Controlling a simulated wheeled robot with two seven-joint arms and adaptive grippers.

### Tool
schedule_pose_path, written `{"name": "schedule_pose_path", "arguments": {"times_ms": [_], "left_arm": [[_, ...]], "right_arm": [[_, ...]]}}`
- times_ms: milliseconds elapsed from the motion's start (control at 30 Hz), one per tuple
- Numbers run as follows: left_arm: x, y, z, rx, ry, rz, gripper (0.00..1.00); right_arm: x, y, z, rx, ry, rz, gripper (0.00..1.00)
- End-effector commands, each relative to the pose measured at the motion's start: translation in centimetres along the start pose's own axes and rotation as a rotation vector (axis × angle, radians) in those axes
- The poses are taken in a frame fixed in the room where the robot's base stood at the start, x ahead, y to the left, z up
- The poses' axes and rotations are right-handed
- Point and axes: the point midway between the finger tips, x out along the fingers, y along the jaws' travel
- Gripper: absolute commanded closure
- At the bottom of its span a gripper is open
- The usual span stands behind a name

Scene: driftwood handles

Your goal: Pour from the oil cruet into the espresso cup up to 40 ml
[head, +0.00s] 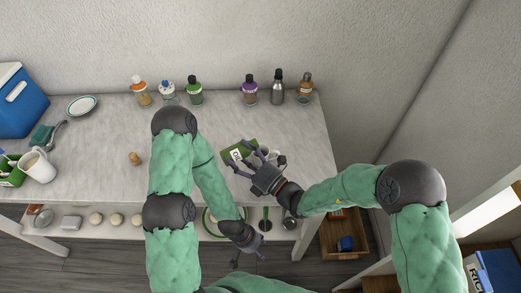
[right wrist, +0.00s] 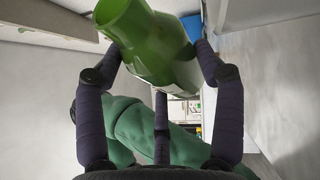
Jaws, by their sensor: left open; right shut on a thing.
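The green oil cruet (head: 231,156) is in my right gripper (head: 247,162), tilted far over above the counter, with a white label facing up. In the right wrist view the cruet (right wrist: 155,42) lies between the fingers of the right gripper (right wrist: 158,68), which are shut on it. A small pale thing (head: 275,155), perhaps the espresso cup, shows just behind the right gripper; the hand hides part of it. I cannot see any liquid or a fill level. My left gripper (head: 250,256) is open and empty, low in front of the counter.
Several bottles, including a purple one (head: 250,91) and a dark grey one (head: 278,90), stand along the back of the counter (head: 100,150). A white mug (head: 38,166) and a blue cooler (head: 20,103) are at the left. Dishes fill the shelf below.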

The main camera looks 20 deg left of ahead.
Motion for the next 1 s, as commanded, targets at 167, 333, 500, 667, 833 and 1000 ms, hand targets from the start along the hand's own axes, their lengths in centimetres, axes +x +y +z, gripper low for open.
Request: {"name": "schedule_pose_path", "arguments": {"times_ms": [167,333,500,667,833,1000], "left_arm": [[-0.12,0.04,0.01,0.000,0.000,0.000,0.47],[-0.20,0.07,0.01,0.000,0.000,0.000,0.47],[-0.29,0.10,0.01,0.000,0.000,0.000,0.47],[-0.32,0.11,0.01,0.000,0.000,0.000,0.47],[-0.36,0.13,0.02,0.000,0.000,0.000,0.47],[-0.40,0.14,0.02,0.000,0.000,0.000,0.47]], "right_arm": [[0.00,0.12,0.13,0.009,-0.004,0.006,0.71],[-0.01,0.17,0.19,0.018,-0.006,0.009,0.71],[-0.02,0.21,0.26,0.027,-0.008,0.013,0.71],[-0.04,0.17,0.26,0.036,-0.010,0.016,0.71],[-0.04,0.15,0.26,0.045,-0.013,0.020,0.71],[-0.05,0.12,0.27,0.055,-0.016,0.025,0.71]]}}
